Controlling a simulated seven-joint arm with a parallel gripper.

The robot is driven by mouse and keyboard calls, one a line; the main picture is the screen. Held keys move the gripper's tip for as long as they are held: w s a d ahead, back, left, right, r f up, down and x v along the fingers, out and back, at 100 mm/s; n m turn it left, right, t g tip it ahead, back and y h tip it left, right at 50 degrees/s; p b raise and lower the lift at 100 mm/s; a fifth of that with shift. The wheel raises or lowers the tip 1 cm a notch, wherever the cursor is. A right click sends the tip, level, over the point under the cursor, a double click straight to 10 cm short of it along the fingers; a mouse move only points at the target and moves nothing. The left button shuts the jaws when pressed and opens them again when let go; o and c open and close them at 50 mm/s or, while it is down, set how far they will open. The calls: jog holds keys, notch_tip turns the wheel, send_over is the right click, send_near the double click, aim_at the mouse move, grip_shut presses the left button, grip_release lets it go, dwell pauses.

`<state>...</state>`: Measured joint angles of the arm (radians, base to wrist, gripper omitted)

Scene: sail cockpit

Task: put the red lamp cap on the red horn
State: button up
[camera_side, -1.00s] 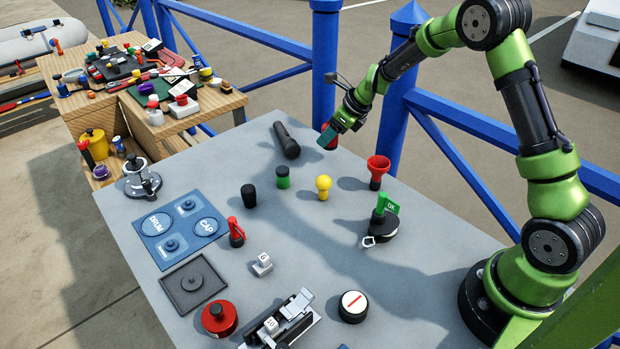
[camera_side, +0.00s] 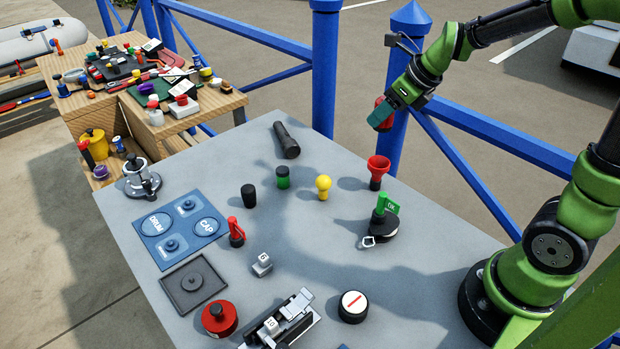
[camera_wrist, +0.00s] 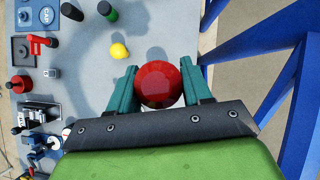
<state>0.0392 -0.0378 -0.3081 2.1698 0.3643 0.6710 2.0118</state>
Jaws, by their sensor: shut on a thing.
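The red lamp cap (camera_wrist: 160,84) is round and red, held between the two teal fingers of my gripper (camera_wrist: 160,74) in the wrist view. In the side view, its red edge (camera_side: 381,104) shows partly behind my gripper (camera_side: 384,115). The red horn (camera_side: 378,167) stands upright on the grey table near its far right edge, its wide funnel mouth facing up. My gripper is shut on the cap, raised and apart from the horn; in the side view they appear one above the other. In the wrist view I cannot make out the horn.
A yellow bulb-shaped piece (camera_side: 323,184), a green-capped cylinder (camera_side: 283,177) and a black one (camera_side: 248,195) stand left of the horn. A black base with a green flag (camera_side: 391,207) stands in front. Blue railing (camera_side: 470,125) runs behind the table.

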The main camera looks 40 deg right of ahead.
aim_at(385, 129)
jog(key=f, duration=0.4)
jog(key=shift+s+d+f, duration=0.1)
jog(key=shift+s+f, duration=0.1)
jog(key=shift+s, duration=0.1)
jog(key=shift+f, duration=2.25)
jog(key=shift+f, duration=0.1)
jog(key=o, duration=1)
jog(key=shift+o, duration=0.2)
